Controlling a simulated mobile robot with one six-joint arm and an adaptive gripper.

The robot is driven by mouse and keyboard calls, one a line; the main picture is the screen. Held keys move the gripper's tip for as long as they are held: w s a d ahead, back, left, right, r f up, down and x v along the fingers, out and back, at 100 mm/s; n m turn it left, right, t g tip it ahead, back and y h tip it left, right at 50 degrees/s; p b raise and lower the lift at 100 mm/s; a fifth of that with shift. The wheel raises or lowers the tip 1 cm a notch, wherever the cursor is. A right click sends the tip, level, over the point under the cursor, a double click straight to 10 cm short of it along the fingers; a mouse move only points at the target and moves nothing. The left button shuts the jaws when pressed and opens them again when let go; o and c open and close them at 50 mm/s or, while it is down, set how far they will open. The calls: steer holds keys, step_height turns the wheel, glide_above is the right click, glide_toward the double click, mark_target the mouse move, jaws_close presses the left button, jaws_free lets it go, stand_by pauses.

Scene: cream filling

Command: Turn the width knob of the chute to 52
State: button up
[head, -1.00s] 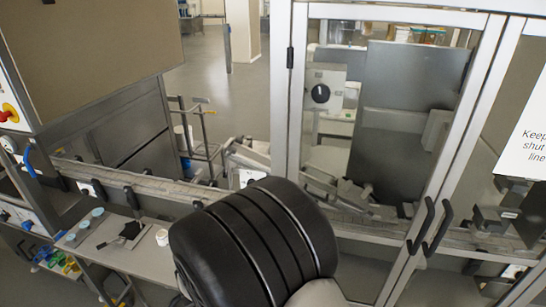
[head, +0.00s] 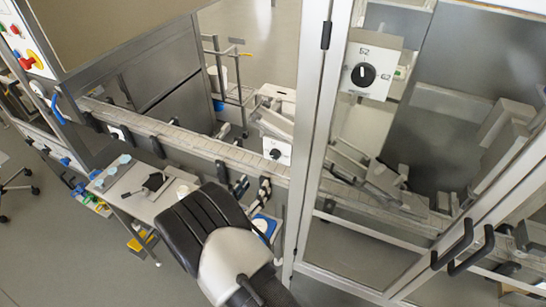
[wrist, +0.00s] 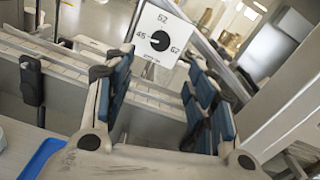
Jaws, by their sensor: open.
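A white plate with a round black width knob (wrist: 160,41) shows at the top of the wrist view, past my fingers. Its marks look like 42 or 45 at left, 52 at top and 62 at right. The knob's pale line seems to point left, toward the lowest mark. In the head view a small knob (head: 276,154) on a white plate, apparently the same one, sits by the conveyor. My gripper (head: 251,188) is open and empty, in front of that plate and apart from it. Its blue-padded fingers (wrist: 162,95) stand either side of a gap.
A similar, larger dial (head: 363,74) shows behind the framed glass door at right. The conveyor rail (head: 180,137) runs below the knob. A side table (head: 140,200) with cups and a dark tool stands at left. Door handles (head: 470,247) stick out at lower right.

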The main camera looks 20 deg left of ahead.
mark_target(274, 156)
steer(key=w, duration=0.9)
steer(key=w+d, duration=0.1)
steer(key=w, duration=0.3)
steer(key=shift+w, duration=0.15)
steer(key=shift+c, duration=0.2)
steer(key=c, duration=1)
